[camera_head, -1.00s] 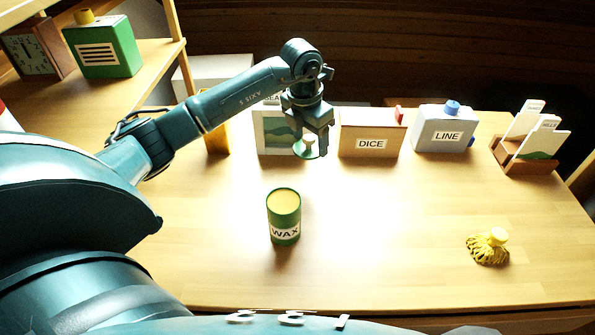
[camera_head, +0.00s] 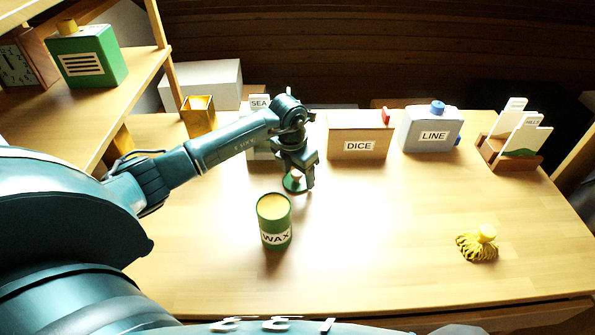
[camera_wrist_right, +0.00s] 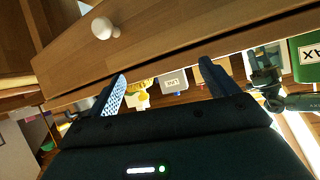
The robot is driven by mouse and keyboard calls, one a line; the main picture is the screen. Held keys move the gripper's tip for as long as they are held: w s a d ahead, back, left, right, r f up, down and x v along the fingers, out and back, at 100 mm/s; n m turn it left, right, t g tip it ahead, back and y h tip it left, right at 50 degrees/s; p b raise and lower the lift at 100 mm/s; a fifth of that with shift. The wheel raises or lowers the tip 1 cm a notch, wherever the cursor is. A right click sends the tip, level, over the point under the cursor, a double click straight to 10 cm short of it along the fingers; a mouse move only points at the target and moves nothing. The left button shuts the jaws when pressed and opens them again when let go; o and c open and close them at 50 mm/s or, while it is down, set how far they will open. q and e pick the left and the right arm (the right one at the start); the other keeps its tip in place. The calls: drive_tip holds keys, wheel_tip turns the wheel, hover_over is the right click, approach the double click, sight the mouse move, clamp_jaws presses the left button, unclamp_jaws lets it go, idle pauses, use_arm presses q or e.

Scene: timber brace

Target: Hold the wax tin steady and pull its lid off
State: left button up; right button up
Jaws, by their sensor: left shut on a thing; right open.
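The wax tin (camera_head: 275,233) is a green cylinder with a WAX label. It stands upright on the table, its open top showing a yellow inside. It also shows at the right edge of the right wrist view (camera_wrist_right: 308,58). My left gripper (camera_head: 297,177) is shut on the knob of the green lid (camera_head: 291,186), just behind and right of the tin and apart from it. I cannot tell whether the lid touches the table. My right gripper (camera_wrist_right: 163,82) is open and empty, away from the tin, below a wooden front with a white knob.
A DICE box (camera_head: 358,148), a LINE container (camera_head: 430,130) and a card holder (camera_head: 508,156) stand along the back. A yellow tasselled thing (camera_head: 478,245) lies at the right. A shelf (camera_head: 150,66) is at the left. The table's middle right is clear.

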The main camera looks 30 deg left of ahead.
sight(293, 175)
use_arm(q)
drive_tip(key=shift+f, duration=0.2)
drive_tip(key=o, duration=1.1)
drive_tip(key=shift+r, duration=0.1)
drive_tip(key=shift+r, duration=0.15)
wheel_tip(293, 175, up, 12)
drive_tip(key=s, duration=0.1)
drive_tip(key=shift+s+a, duration=0.25)
drive_tip(key=shift+s, duration=0.15)
